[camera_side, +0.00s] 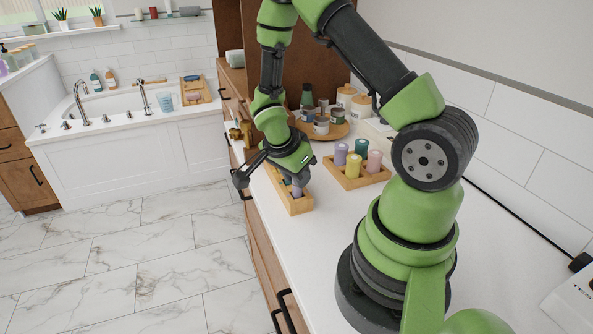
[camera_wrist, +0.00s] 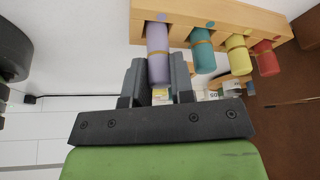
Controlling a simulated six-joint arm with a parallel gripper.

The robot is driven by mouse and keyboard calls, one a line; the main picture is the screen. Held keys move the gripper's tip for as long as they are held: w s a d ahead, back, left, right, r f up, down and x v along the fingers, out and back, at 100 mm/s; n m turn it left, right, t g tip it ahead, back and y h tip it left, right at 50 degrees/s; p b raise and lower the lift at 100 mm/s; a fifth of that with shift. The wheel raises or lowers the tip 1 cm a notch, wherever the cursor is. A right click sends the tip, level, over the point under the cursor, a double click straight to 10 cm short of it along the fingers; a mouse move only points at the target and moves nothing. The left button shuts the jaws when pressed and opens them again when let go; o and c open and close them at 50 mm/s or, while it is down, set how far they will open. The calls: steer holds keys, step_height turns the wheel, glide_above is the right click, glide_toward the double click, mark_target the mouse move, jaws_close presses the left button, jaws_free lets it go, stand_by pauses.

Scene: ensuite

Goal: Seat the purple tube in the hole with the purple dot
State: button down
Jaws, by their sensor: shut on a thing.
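My gripper (camera_wrist: 158,78) is shut on the purple tube (camera_wrist: 157,50), its dark fingers on either side of it. In the wrist view the tube's far end is at the wooden rack (camera_wrist: 228,13); I cannot tell how deep it sits. A purple dot (camera_wrist: 161,17) shows on the rack beside that end. In the same row stand a teal tube (camera_wrist: 204,58), a yellow tube (camera_wrist: 239,58) and a red tube (camera_wrist: 266,62). In the side view my gripper (camera_side: 292,184) is over the rack (camera_side: 299,207) and hides most of the tubes.
A wooden tray (camera_side: 345,184) with purple, teal, yellow and pink cylinders stands to the right of the rack. Behind it is a round wooden tray (camera_side: 334,131) with jars and cups. The counter (camera_side: 322,235) is clear in front. Its edge lies just left of the rack.

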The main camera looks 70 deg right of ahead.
steer(key=shift+f, duration=0.8)
steer(key=c, duration=0.9)
jaws_free()
steer(key=shift+r, duration=0.1)
steer(key=v, duration=0.9)
steer(key=shift+a+r, duration=0.2)
steer(key=shift+r, duration=0.15)
steer(key=shift+w, duration=0.1)
